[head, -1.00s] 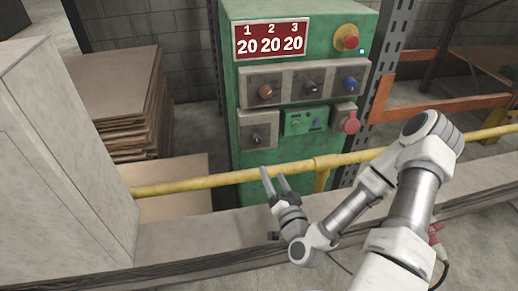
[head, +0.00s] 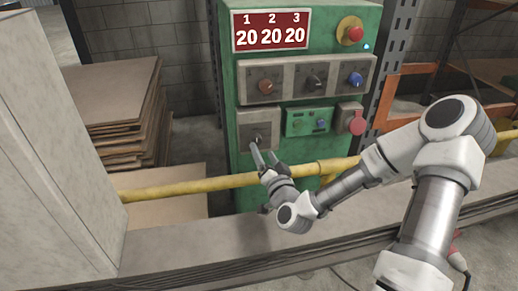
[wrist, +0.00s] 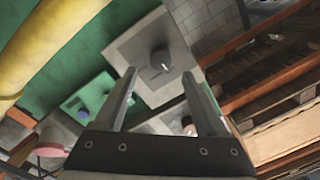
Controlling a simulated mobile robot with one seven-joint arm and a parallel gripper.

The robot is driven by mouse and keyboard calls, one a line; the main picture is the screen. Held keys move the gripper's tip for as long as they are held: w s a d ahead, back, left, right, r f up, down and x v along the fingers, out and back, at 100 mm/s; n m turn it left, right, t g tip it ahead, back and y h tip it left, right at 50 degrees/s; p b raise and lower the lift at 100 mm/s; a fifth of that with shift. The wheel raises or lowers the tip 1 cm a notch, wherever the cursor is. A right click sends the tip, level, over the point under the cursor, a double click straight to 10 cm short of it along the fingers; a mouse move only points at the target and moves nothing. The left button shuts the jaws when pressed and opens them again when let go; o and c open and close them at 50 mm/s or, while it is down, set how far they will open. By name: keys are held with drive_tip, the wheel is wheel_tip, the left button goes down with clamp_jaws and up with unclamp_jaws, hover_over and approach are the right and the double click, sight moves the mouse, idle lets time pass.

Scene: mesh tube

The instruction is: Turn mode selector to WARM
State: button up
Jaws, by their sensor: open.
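A green control cabinet (head: 275,195) stands ahead and carries several rotary knobs. A grey plate (head: 246,121) at its lower left bears a dark knob (head: 258,139), partly covered by my fingers in the head view. In the wrist view the dark knob (wrist: 161,59), with a pale pointer mark, sits on its grey plate (wrist: 130,45). My gripper (head: 265,151) is open and empty in front of this plate. In the wrist view the fingertips lie either side of the knob; contact cannot be told. No WARM label is readable.
Above are an orange-brown knob (head: 265,86), a dark knob (head: 315,82) and a blue knob (head: 355,79). A small green panel (head: 309,121) and red socket (head: 357,124) are to the right. A red emergency button (head: 353,34) is at top. A yellow rail (head: 180,188) crosses in front.

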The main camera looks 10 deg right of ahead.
sight(258, 142)
drive_tip(key=shift+w+a, duration=0.2)
drive_tip(key=shift+w, duration=2.35)
clamp_jaws()
